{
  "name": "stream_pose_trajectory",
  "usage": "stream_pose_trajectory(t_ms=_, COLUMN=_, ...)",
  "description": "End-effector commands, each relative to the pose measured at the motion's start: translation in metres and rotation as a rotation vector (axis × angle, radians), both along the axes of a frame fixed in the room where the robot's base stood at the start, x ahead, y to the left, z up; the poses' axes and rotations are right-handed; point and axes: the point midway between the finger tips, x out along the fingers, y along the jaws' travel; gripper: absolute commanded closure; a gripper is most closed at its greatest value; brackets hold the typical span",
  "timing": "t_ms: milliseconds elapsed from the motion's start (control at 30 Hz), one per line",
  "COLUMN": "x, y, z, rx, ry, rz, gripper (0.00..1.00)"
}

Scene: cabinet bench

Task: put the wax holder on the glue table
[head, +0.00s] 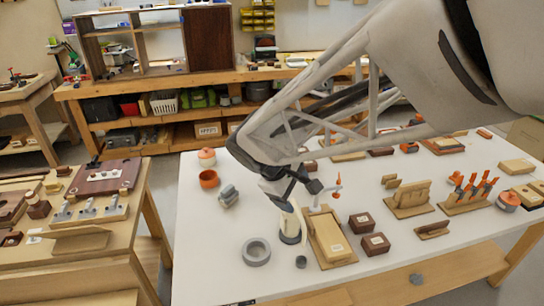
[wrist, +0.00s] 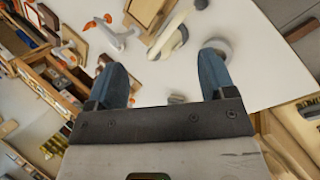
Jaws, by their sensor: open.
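A pale upright cylinder in a dark round base (head: 290,237) stands on the white table (head: 210,262); I take it as the wax holder, but its identity is not certain. In the wrist view a pale cylinder with a grey base (wrist: 168,42) lies ahead, between the lines of my fingers. My gripper (head: 299,196) is open and empty above and close to it. The two blue-grey fingers frame a gap in the wrist view (wrist: 163,68). The gripper partly hides the cylinder's top. I cannot tell which table is the glue table; a wooden table (head: 75,262) stands at left.
A grey ring (head: 256,252) and a small dark cup (head: 301,262) are near the cylinder. A wooden tray (head: 331,240) and two dark boxes (head: 364,223) lie right. A gap separates the two tables.

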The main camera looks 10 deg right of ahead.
Motion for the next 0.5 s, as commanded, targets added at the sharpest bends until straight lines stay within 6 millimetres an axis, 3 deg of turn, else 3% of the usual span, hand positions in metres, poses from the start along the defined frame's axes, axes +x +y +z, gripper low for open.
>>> stream_pose_trajectory(t_ms=200, x=-0.051, y=-0.013, z=0.020, rx=0.165, ry=-0.093, rz=-0.208, gripper=0.24)
stream_pose_trajectory(t_ms=500, x=-0.115, y=-0.015, z=0.039, rx=0.394, ry=-0.219, rz=-0.481, gripper=0.24)
